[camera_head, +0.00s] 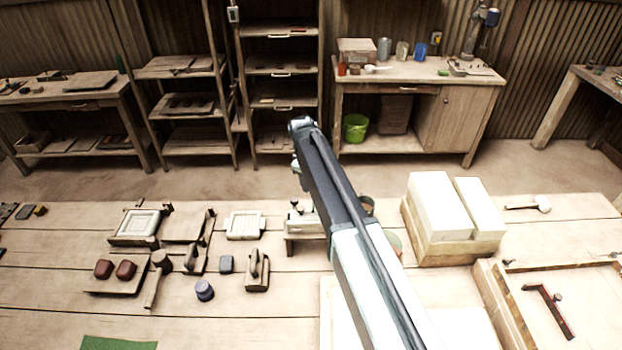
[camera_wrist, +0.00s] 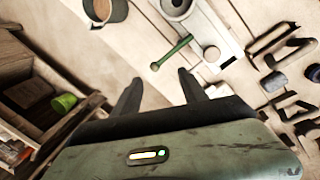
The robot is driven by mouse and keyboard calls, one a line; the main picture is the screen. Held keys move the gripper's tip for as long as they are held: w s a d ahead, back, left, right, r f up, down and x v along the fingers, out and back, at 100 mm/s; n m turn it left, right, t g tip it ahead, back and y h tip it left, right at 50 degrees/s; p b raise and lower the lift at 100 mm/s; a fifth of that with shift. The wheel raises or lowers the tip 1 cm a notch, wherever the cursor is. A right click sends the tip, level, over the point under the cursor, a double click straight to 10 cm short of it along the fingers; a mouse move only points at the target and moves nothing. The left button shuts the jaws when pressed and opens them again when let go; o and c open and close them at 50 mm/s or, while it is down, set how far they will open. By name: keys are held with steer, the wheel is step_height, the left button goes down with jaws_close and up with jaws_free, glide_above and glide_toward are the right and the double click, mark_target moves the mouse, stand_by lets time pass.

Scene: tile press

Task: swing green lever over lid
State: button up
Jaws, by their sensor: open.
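In the wrist view a green lever (camera_wrist: 172,52) with a round end lies slanted just beyond my fingertips. Its upper end meets a pale plate (camera_wrist: 228,38), with a round light knob (camera_wrist: 211,53) beside it. A grey round part (camera_wrist: 176,6) is cut off at the top edge; I cannot tell whether it is the lid. My gripper (camera_wrist: 160,76) is open and empty, its two dark fingers apart and short of the lever in the picture. In the head view my arm hides part of the small wooden stand (camera_head: 303,222); the green lever cannot be made out there.
A dark-rimmed pot (camera_wrist: 106,10) is near the lever. White blocks (camera_head: 440,207) on a wooden base stand right. The bench front left has a green mat (camera_head: 118,343).

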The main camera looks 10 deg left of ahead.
steer(key=shift+r, duration=0.25)
steer(key=c, duration=0.3)
steer(key=s+a+y, duration=0.1)
steer(key=s+a+n+y, duration=0.1)
steer(key=s, duration=0.1)
steer(key=shift+f, duration=0.1)
jaws_close()
steer(key=d+r+m+y+b, duration=0.1)
steer(key=d+m+y, duration=0.15)
steer(key=d, duration=1.15)
steer(key=a+b+x, duration=0.1)
steer(key=b+x, duration=1)
steer(key=shift+n+y, duration=0.25)
steer(key=shift+y, duration=0.2)
steer(key=w+a+r+p, duration=0.2)
steer(key=a, duration=0.1)
steer(key=shift+w+a+r+p, duration=0.1)
steer(key=shift+r+p, duration=0.15)
steer(key=shift+p, duration=0.1)
